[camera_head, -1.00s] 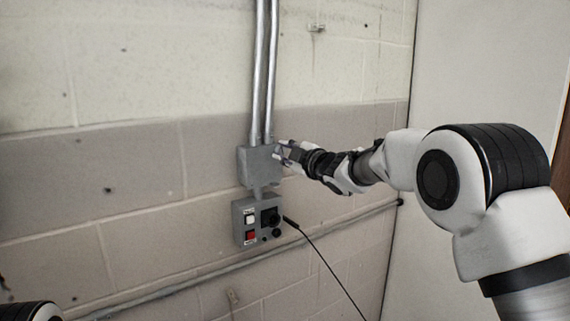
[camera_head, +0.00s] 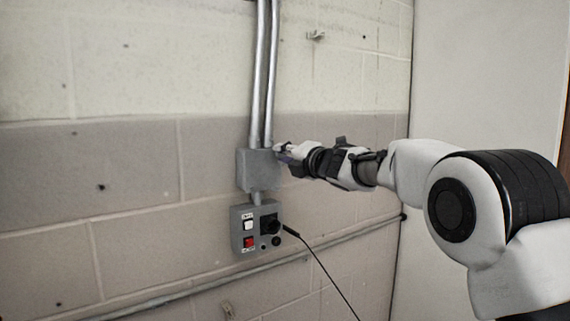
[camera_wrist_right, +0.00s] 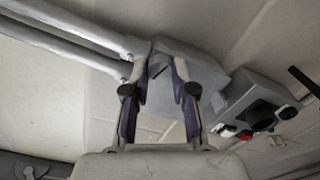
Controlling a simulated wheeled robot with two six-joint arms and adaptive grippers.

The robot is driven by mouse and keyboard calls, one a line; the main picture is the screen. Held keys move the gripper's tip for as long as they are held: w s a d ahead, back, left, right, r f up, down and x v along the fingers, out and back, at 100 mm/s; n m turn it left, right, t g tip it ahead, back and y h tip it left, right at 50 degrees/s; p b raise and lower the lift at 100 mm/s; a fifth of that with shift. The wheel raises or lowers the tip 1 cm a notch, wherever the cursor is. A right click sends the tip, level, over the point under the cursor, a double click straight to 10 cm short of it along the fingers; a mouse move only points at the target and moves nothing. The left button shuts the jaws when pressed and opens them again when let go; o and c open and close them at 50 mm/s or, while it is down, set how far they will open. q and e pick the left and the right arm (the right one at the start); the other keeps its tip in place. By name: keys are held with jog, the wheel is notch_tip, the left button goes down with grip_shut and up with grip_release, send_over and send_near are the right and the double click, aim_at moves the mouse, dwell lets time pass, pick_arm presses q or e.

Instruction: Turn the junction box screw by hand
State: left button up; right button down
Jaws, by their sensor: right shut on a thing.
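The grey junction box (camera_head: 258,172) is fixed to the wall below two metal conduits; it also shows in the right wrist view (camera_wrist_right: 205,50). My right gripper (camera_head: 281,151) reaches in from the right to the box's right side, near its upper edge. In the right wrist view, my right gripper's fingertips (camera_wrist_right: 158,68) are at the box's side, with a small dark part between them. The gripper is shut on this part, taken as the junction box screw, which is mostly hidden by the fingers. My left gripper is not in view.
Below the box is a grey control box (camera_head: 257,228) with a white button, a red button and a black plug or knob; a black cable (camera_head: 326,271) runs from it down right. A horizontal pipe (camera_head: 345,233) crosses the wall lower down. The wall left of the box is clear.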

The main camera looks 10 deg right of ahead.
jog(key=n+b, duration=0.2)
jog(key=n, duration=0.1)
jog(key=shift+f+n, duration=0.15)
jog(key=shift+n, duration=0.15)
jog(key=n+b, duration=0.2)
jog(key=n, duration=0.1)
jog(key=shift+n, duration=0.3)
jog(key=n+b, duration=0.1)
jog(key=n, duration=0.2)
jog(key=shift+n, duration=0.3)
jog(key=shift+d+n+b, duration=0.1)
jog(key=shift+n+b, duration=0.8)
jog(key=shift+n, duration=0.8)
jog(key=c, duration=0.9)
grip_release()
jog(key=shift+w, duration=0.15)
jog(key=shift+c, duration=0.2)
